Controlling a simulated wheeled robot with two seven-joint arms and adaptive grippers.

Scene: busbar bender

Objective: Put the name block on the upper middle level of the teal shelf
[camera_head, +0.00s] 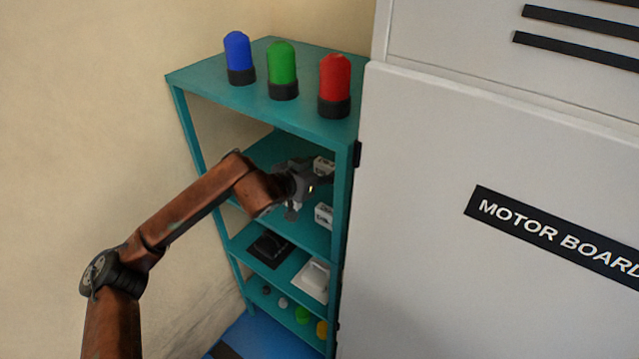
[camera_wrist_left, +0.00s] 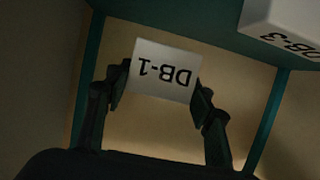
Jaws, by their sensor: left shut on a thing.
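The teal shelf (camera_head: 205,77) stands against the wall beside the cabinet. In the head view my left gripper (camera_head: 303,186) is inside the shelf's opening below the top board. In the left wrist view the left gripper (camera_wrist_left: 161,88) is shut on a white name block marked DB-1 (camera_wrist_left: 164,70), whose lettering appears upside down. In the head view the gripper mostly hides this block. A second white block marked DB-3 (camera_wrist_left: 285,25) is apart from it at the upper right of the wrist view. Whether the held block touches the level's board cannot be told. My right gripper is not in view.
Blue (camera_head: 237,52), green (camera_head: 282,65) and red (camera_head: 334,80) lamps stand on the top board. Below are a black device (camera_head: 270,249) and a white one (camera_head: 314,280). A grey cabinet (camera_head: 430,180) closes the right side.

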